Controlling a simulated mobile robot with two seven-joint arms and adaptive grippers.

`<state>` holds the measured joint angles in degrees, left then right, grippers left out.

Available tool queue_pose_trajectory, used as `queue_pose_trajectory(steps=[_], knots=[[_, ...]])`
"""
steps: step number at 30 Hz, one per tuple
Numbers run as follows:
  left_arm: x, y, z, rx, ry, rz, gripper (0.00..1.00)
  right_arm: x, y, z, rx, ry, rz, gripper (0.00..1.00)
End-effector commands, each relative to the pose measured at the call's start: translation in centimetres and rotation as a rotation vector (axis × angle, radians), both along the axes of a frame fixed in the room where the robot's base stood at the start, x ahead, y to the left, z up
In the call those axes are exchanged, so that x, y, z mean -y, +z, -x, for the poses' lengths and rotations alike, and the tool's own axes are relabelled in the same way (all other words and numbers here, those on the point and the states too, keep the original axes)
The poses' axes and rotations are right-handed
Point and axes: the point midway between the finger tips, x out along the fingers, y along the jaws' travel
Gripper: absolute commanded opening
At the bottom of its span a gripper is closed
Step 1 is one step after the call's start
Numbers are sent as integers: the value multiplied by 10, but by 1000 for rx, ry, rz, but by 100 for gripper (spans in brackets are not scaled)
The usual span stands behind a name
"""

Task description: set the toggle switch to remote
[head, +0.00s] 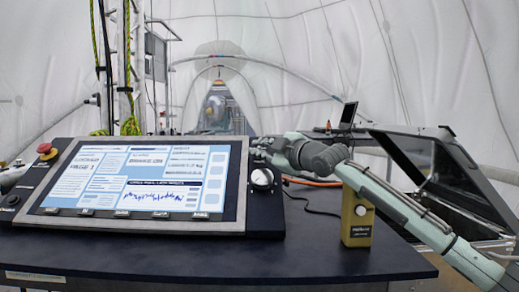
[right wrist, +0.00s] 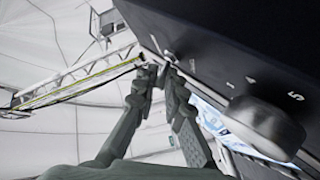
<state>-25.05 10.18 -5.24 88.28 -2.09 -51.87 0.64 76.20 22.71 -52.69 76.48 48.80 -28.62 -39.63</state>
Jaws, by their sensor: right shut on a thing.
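The toggle switch (right wrist: 168,55) is a small lever on the dark side face of the console, in the right wrist view. Most of it is hidden between my fingertips. In that view my right gripper (right wrist: 165,68) is shut on it, with both fingers reaching up from below. In the head view my right gripper (head: 262,150) is at the right edge of the console (head: 245,210), above the round knob. The switch itself cannot be made out there, and I cannot read which position it is in. My left gripper is not in view.
The console has a lit screen (head: 130,180) and a red button (head: 45,149). A yellow box (head: 357,218) stands on the dark table (head: 330,262) beneath my right forearm.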

Motion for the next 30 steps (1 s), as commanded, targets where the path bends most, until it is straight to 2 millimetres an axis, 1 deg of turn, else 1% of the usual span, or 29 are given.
queue_pose_trajectory(steps=[8,21,30], knots=[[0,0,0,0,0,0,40,1,5,-3,-115,-3,2,0],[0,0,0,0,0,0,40,0,12,-11,-463,-1,-2,0],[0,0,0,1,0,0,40,0,13,-16,-634,-1,-1,0]])
